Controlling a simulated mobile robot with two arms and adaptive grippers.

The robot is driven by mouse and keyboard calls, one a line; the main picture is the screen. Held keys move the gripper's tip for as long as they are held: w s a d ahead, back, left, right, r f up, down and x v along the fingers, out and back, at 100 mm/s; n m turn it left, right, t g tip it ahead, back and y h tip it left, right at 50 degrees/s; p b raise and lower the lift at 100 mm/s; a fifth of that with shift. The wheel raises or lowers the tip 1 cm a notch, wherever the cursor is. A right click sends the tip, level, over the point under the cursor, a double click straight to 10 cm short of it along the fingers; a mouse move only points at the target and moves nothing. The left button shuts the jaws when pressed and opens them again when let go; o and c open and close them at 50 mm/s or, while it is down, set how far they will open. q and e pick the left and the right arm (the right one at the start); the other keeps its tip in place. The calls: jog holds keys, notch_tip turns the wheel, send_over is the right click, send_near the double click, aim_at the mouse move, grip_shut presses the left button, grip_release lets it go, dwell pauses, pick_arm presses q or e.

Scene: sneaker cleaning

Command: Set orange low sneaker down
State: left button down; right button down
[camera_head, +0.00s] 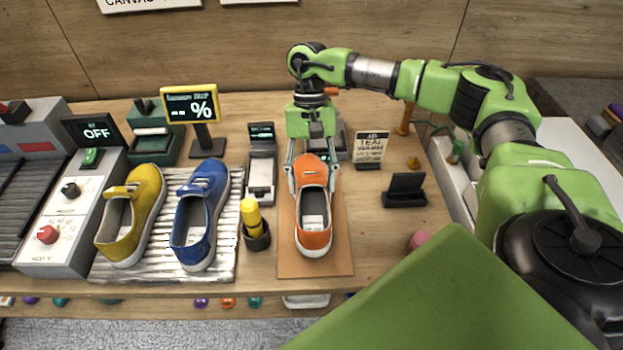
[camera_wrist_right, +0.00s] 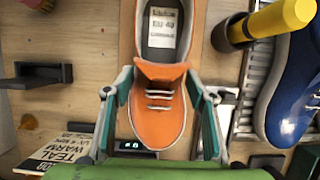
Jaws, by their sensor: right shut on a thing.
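The orange low sneaker (camera_head: 313,222) is over the brown mat (camera_head: 337,265) in the head view, its toe pointing away from me and its opening up. I cannot tell whether its sole touches the mat. My right gripper (camera_head: 313,180) comes down from above and is shut on the sneaker's toe part, one finger on each side. In the right wrist view the sneaker (camera_wrist_right: 157,108) sits between the two fingers of my right gripper (camera_wrist_right: 160,92), with white laces and a printed insole showing. My left gripper is not in view.
A yellow sneaker (camera_head: 150,214) and a blue sneaker (camera_head: 214,202) stand on a ribbed pale rack (camera_head: 165,275) to the left. A yellow-handled tool in a dark cup (camera_head: 256,238) is close left of the mat. A black stand (camera_head: 405,190) and a sign (camera_head: 370,148) are at right.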

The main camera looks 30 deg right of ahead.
jog(key=shift+f, duration=0.4)
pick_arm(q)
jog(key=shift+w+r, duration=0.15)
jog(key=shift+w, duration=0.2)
pick_arm(e)
jog(key=shift+f, duration=0.1)
jog(key=shift+f, duration=0.15)
jog(key=c, duration=0.9)
grip_release()
